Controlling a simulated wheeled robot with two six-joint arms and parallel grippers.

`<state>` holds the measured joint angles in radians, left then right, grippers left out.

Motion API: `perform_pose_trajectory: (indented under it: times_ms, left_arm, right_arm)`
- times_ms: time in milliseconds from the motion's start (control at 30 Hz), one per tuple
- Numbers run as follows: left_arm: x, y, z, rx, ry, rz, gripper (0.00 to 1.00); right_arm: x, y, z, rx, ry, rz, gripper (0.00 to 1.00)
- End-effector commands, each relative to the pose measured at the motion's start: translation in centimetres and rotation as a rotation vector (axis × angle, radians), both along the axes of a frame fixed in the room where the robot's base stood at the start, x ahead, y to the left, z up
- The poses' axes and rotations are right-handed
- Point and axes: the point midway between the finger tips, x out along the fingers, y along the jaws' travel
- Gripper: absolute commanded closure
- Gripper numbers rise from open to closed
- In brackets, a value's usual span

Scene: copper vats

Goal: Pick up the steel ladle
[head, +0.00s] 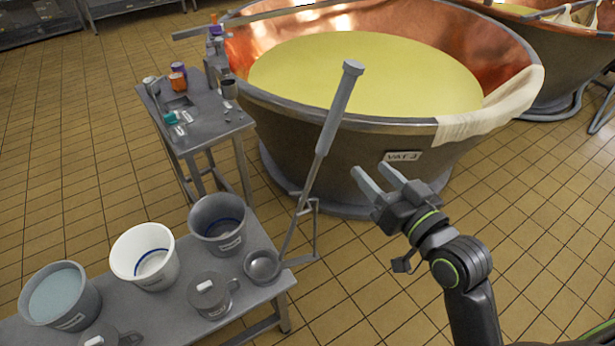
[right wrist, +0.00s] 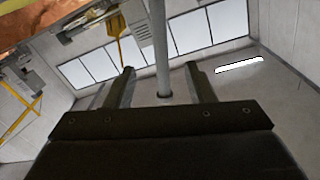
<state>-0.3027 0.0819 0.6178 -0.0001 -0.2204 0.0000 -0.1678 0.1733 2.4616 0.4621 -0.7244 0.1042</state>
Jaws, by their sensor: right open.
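The steel ladle (head: 333,115) stands tilted at the right end of a low grey bench, its long handle rising up and to the right. Its round bowl (head: 262,266) is at the bench's end, next to a thin metal bracket (head: 315,230). My right gripper (head: 373,170) is open and empty, to the right of the handle and apart from it, with its fingers toward it. In the right wrist view, the grey handle (right wrist: 158,35) shows between the open fingers (right wrist: 159,69). My left gripper is not in view.
A copper vat (head: 400,155) of yellow liquid stands behind the ladle, with a cloth (head: 490,113) over its rim. The bench (head: 170,310) holds a white bucket (head: 145,257), grey buckets and lidded pots. A small side table (head: 205,115) stands behind.

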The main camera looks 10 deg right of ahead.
Motion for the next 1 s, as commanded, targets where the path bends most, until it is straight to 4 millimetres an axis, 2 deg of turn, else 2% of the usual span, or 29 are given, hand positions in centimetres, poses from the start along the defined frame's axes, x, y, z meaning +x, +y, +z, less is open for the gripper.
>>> perform_pose_trajectory:
  times_ms: [100, 400, 767, 1000]
  left_arm:
    - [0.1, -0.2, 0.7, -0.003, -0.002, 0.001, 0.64]
    - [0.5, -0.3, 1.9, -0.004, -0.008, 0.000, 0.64]
    - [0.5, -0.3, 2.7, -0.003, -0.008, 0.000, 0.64]
    - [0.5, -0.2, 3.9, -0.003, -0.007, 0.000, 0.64]
  right_arm:
    - [2.6, 0.8, 0.3, 0.006, 0.000, 0.000, 0.51]
    - [8.1, 2.4, 0.2, 0.002, 0.001, 0.000, 0.51]
    - [10.6, 3.1, 0.3, 0.000, 0.001, -0.001, 0.51]
    - [13.6, 4.0, 0.6, 0.001, 0.003, 0.000, 0.51]
